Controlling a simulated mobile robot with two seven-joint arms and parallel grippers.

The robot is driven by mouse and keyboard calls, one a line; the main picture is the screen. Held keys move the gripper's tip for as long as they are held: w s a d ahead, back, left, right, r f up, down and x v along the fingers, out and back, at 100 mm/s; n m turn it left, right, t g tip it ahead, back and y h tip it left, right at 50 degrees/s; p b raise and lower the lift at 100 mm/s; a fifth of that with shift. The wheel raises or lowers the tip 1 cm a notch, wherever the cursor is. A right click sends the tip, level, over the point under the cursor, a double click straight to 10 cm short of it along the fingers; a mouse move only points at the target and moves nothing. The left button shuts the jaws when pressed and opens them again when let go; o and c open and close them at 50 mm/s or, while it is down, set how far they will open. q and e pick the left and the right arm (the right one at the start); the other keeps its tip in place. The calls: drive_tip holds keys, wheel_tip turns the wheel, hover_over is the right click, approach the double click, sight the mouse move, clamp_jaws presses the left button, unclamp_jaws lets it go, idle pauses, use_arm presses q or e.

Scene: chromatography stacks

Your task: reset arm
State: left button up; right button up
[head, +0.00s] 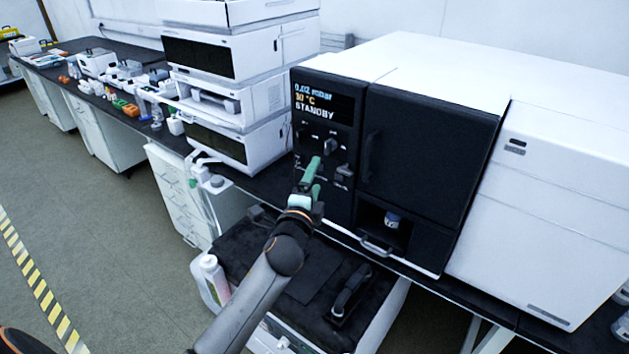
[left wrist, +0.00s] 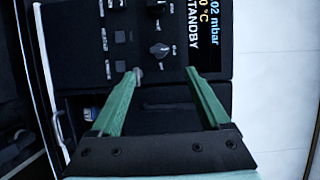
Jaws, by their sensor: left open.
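My left gripper (head: 312,170) has green fingers and reaches up to the black control panel of the large instrument (head: 430,165). In the left wrist view my left gripper (left wrist: 164,72) is open, with its two green fingers apart and nothing between them but the panel behind. One fingertip appears close to a small knob (left wrist: 137,75); I cannot tell whether it touches. The panel display (head: 315,100) reads 0.02 mbar, a temperature in °C and STANDBY. My right gripper is not in view.
A stack of white modules (head: 235,60) stands left of the instrument. Below is a dark-topped cart (head: 290,270) with a bottle (head: 212,275) at its left. A small vial (head: 391,220) sits in the instrument's lower recess. Floor is clear at left.

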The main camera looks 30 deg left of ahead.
use_arm(q)
drive_tip(key=shift+w, duration=0.1)
idle(0.3)
drive_tip(key=s+d+f+n+g+h, duration=0.25)
drive_tip(key=s+f, duration=0.35)
drive_tip(key=f, duration=0.3)
drive_tip(key=s+d+f+n+g+h, duration=0.1)
drive_tip(key=s+d+f+n, duration=0.15)
drive_tip(key=s+f, duration=0.45)
drive_tip(key=s+d+f+n+g+h, duration=0.1)
drive_tip(key=s+d+f+n+g, duration=0.1)
drive_tip(key=s+f, duration=0.4)
drive_tip(key=s+d+f+n+g+h, duration=0.2)
drive_tip(key=s+d+f+n, duration=0.2)
drive_tip(key=s, duration=0.7)
wheel_tip(320, 180, down, 4)
drive_tip(key=shift+s+d+r+n+g, duration=0.15)
drive_tip(key=shift+d+r+n+g, duration=0.2)
drive_tip(key=shift+n, duration=0.65)
